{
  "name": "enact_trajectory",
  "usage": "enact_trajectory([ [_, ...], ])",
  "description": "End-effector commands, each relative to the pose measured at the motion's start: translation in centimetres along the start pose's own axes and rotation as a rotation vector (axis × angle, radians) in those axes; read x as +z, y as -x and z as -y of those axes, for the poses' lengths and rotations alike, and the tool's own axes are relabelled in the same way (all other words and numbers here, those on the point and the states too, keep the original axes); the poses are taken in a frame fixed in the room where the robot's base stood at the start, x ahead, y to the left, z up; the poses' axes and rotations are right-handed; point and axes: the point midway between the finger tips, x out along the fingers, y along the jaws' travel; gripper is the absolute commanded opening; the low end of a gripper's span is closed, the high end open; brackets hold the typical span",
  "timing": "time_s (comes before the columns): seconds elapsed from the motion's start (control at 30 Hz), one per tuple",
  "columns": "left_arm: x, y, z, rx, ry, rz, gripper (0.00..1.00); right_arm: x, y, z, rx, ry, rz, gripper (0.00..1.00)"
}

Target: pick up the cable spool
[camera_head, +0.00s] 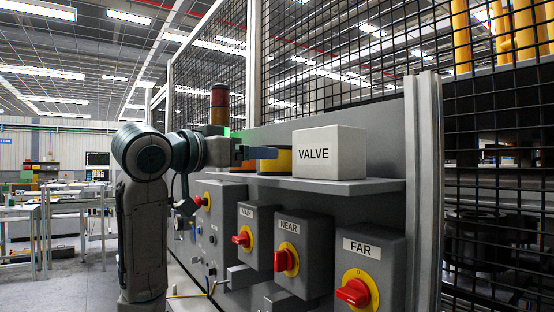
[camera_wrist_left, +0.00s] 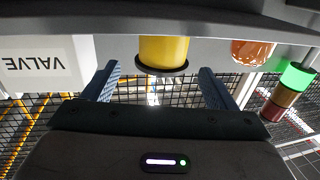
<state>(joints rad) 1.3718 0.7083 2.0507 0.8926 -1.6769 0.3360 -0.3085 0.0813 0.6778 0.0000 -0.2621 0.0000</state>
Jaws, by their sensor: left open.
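The yellow cylinder with a dark round flange, which looks like the cable spool (camera_wrist_left: 164,50), stands on the shelf. In the head view the spool (camera_head: 279,161) shows between my left gripper and the white VALVE box, partly hidden by the gripper. My left gripper (camera_head: 262,153) reaches in from the left at shelf height. In the left wrist view the open fingers of the gripper (camera_wrist_left: 158,72) point at the spool, one to each side of it. No grasp shows, and I cannot tell whether the fingertips overlap the spool in depth. My right gripper is out of view.
The white VALVE box (camera_head: 330,152) stands right of the spool on the shelf (camera_head: 345,185). An orange round item (camera_wrist_left: 252,52) is on its other side. A signal tower (camera_head: 220,105) and mesh fence stand behind. Switch boxes (camera_head: 366,265) protrude below the shelf.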

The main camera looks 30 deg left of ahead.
Motion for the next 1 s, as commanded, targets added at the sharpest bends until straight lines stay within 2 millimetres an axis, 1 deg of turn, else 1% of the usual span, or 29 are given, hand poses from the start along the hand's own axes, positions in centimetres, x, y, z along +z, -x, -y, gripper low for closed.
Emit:
enact_trajectory([
  [0.03,-0.1,-0.6,0.0,0.001,0.002,0.002,0.79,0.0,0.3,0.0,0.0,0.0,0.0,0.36],
  [0.17,-0.1,-1.4,0.0,0.0,0.001,0.001,0.79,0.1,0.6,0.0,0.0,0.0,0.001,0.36],
  [0.23,-0.3,-2.1,0.1,0.0,0.001,0.002,0.79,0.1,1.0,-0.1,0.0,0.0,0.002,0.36],
  [0.37,-0.7,-4.2,0.3,0.001,0.002,0.003,0.79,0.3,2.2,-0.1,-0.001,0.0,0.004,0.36],
  [0.5,-0.6,-5.9,0.3,0.001,0.001,0.002,0.79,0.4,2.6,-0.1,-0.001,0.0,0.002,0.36],
  [0.6,-0.4,-6.4,0.3,-0.001,0.001,0.001,0.79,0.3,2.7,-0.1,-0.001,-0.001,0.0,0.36],
  [0.8,-0.3,-6.4,0.4,-0.002,0.0,0.0,0.79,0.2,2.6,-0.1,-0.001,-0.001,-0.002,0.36],
  [0.87,-0.3,-6.4,0.4,-0.002,0.0,0.0,0.69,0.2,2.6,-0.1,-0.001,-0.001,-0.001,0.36],
  [1.0,-0.3,-6.4,0.4,-0.002,0.0,0.0,0.42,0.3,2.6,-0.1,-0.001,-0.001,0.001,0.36],
])
